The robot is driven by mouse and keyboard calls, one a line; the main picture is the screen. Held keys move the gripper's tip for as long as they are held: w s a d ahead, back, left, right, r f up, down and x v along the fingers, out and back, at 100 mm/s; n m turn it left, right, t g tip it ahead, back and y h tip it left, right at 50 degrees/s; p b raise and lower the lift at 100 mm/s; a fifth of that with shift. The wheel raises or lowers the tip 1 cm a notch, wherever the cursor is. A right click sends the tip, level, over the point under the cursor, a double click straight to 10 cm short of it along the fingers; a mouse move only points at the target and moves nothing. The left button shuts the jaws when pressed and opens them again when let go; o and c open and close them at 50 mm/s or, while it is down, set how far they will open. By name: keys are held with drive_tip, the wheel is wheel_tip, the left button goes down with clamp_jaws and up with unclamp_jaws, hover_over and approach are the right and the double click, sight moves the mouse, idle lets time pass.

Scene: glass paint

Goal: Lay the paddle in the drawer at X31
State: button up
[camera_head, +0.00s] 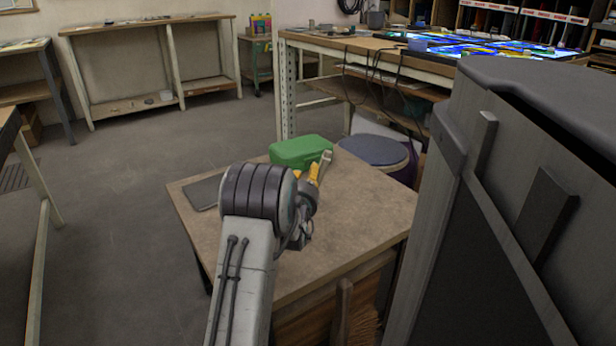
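My gripper (321,167) is over the small brown-topped table, partly hidden behind my own wrist. Yellow parts show at it, and a pale finger-like piece points up and away beside the green case. I cannot tell whether it is open or shut, or whether it holds anything. I cannot make out a paddle for sure. No label X31 is readable. A large grey cabinet-like piece (420,270) with upright handle-like bars fills the right side; I cannot tell whether it holds the drawer.
The small table (350,225) carries a green case (300,150) and a flat dark item (203,192). A wooden-handled brush (343,310) is below its front edge. A round blue-grey stool (373,150) stands behind. A workbench (340,42) is farther back. Floor is open at left.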

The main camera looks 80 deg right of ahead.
drive_tip(key=shift+o, duration=1.2)
drive_tip(key=shift+a, duration=0.15)
drive_tip(key=a+p, duration=0.6)
drive_tip(key=a, duration=0.5)
drive_tip(key=shift+w+a, duration=0.3)
drive_tip(key=shift+a, duration=0.1)
